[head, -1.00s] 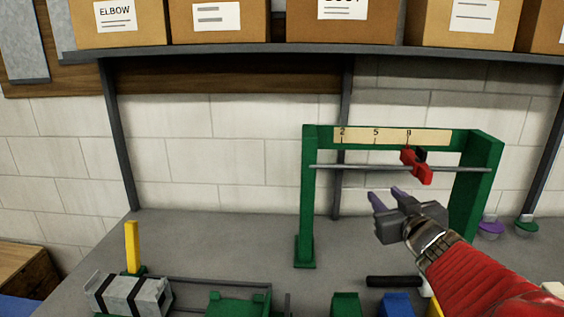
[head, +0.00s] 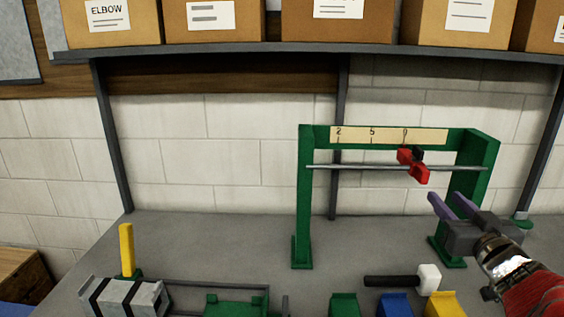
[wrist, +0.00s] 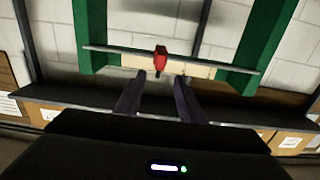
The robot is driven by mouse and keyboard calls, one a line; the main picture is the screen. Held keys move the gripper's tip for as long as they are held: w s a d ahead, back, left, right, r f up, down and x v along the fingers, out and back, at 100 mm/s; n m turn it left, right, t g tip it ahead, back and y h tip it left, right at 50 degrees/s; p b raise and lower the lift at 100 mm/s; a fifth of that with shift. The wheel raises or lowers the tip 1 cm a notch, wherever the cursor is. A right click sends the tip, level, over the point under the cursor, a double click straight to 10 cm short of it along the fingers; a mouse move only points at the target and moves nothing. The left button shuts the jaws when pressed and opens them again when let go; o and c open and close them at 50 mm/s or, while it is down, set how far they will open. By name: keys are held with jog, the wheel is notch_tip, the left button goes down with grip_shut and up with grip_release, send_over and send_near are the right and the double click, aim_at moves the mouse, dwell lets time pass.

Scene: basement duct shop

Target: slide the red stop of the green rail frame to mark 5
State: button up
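The green rail frame (head: 304,200) stands upright on the bench, with a thin grey rail (head: 350,167) across it. A cream scale (head: 430,136) on its top bar shows 2, 5 and a partly covered third mark. The red stop (head: 413,166) sits on the rail near that third mark, right of 5. My gripper (head: 447,203) is open and empty, below and right of the stop, in front of the frame's right post. In the wrist view the stop (wrist: 161,60) appears beyond and between the two spread purple fingers (wrist: 156,98), apart from them.
A white-headed mallet (head: 428,279) lies on the bench below my gripper. Green, blue and yellow blocks (head: 396,304) stand at the front. A grey strapped part (head: 125,298) and a yellow post (head: 127,250) are at left. Boxes (head: 340,20) line the shelf above.

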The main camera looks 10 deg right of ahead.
aim_at(426, 178)
jog(key=x, duration=1.4)
jog(key=shift+a, duration=0.1)
jog(key=shift+c, duration=0.2)
grip_shut()
jog(key=shift+s, duration=0.1)
